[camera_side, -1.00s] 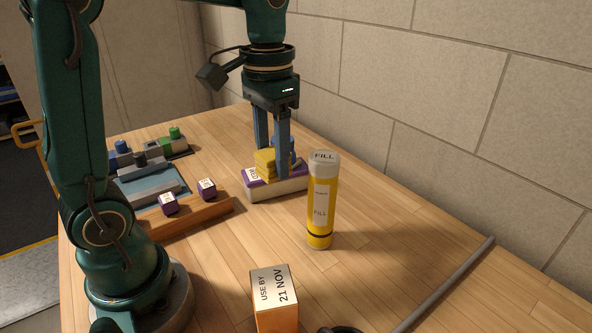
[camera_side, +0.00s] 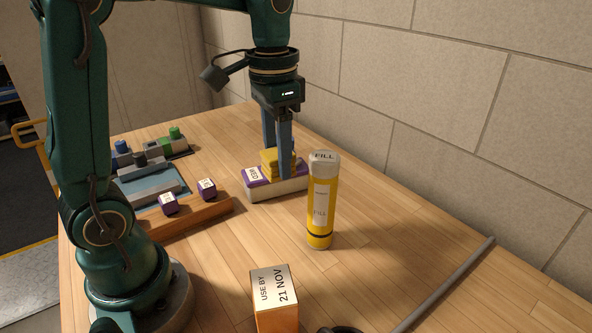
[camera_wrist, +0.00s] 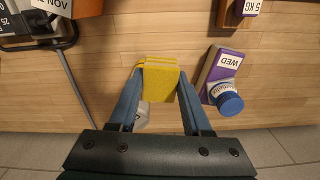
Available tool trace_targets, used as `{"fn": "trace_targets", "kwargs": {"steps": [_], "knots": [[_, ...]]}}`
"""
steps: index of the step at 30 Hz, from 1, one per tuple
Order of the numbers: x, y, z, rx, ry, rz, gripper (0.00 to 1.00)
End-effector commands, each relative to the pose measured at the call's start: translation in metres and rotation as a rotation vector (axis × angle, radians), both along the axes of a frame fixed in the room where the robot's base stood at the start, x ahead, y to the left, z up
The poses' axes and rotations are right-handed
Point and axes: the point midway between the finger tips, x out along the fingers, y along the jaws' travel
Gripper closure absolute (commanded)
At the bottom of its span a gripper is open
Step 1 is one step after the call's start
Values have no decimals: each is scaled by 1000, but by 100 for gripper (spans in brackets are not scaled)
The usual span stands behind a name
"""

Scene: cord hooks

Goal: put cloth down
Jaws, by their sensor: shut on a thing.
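My gripper (camera_side: 279,172) is shut on a folded yellow cloth (camera_side: 270,160), which I hold between the fingertips. The cloth also shows in the wrist view (camera_wrist: 160,80), its layers stacked at the top edge. In the side view, the cloth and fingers overlap a purple-topped block (camera_side: 254,190) labelled WED. In the wrist view, that block (camera_wrist: 222,66) lies to the right of the cloth, apart from it, with a blue-capped bottle (camera_wrist: 228,100) by it. In the side view the bottle is hidden behind the fingers.
A yellow bottle (camera_side: 321,205) labelled FILL stands close, right of my gripper. An orange box (camera_side: 277,305) dated 21 NOV stands in front. Purple cubes (camera_side: 207,188) sit on a wooden block at left, near a tray with coloured knobs.

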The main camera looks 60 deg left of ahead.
Motion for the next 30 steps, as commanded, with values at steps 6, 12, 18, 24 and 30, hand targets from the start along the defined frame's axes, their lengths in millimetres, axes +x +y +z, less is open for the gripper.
{"fn": "trace_targets", "kwargs": {"steps": [6, 12, 18, 24, 30], "knots": [[-27, 42, -26, 3, 6, -59, 100], [-59, 73, -42, 0, 13, 7, 100], [-76, 87, -46, -5, 18, 104, 100], [-71, 77, -54, -6, 20, 117, 100], [-55, 46, -75, -6, 21, 113, 100]]}}
